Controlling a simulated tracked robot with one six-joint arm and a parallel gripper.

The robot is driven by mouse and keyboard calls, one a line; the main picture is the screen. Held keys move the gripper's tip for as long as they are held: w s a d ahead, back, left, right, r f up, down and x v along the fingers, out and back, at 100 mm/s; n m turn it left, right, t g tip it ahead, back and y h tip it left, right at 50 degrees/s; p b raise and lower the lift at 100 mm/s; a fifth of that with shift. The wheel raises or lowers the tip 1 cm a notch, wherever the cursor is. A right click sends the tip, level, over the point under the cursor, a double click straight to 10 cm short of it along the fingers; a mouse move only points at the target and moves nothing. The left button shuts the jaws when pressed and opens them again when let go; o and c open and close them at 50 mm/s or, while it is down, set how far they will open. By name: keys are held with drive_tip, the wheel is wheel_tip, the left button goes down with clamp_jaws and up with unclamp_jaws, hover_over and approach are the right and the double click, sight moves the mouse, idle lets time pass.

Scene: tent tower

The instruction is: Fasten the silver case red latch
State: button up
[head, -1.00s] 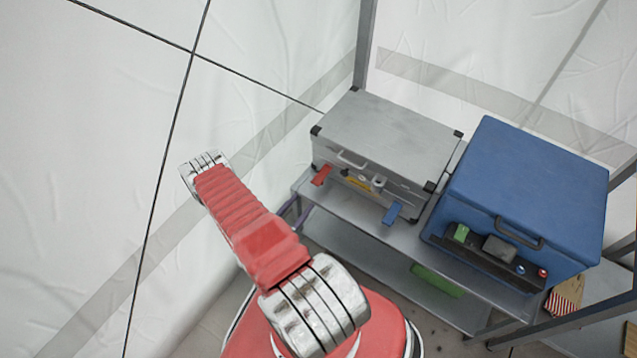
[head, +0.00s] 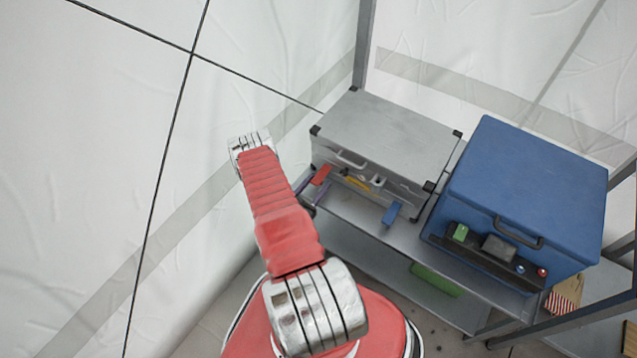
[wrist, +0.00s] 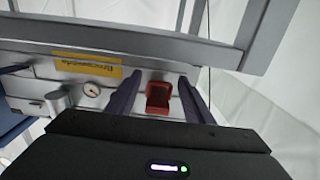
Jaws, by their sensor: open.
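The silver case (head: 385,130) stands on the upper shelf in the head view, lid down. Its red latch (head: 321,175) sticks outward at the left of its front face; a blue latch (head: 392,213) sticks out at the right. My gripper (head: 308,192) is beside the red latch, partly hidden behind my arm. In the wrist view the red latch (wrist: 158,98) lies between the two open purple fingers of my gripper (wrist: 157,90), with gaps on both sides. Whether a finger touches it I cannot tell.
A yellow label (wrist: 85,66) and a gauge (wrist: 91,90) are near the latch. A grey post (head: 364,45) rises behind.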

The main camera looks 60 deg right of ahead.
drive_tip(key=shift+d, duration=0.5)
clamp_jaws()
idle(0.3)
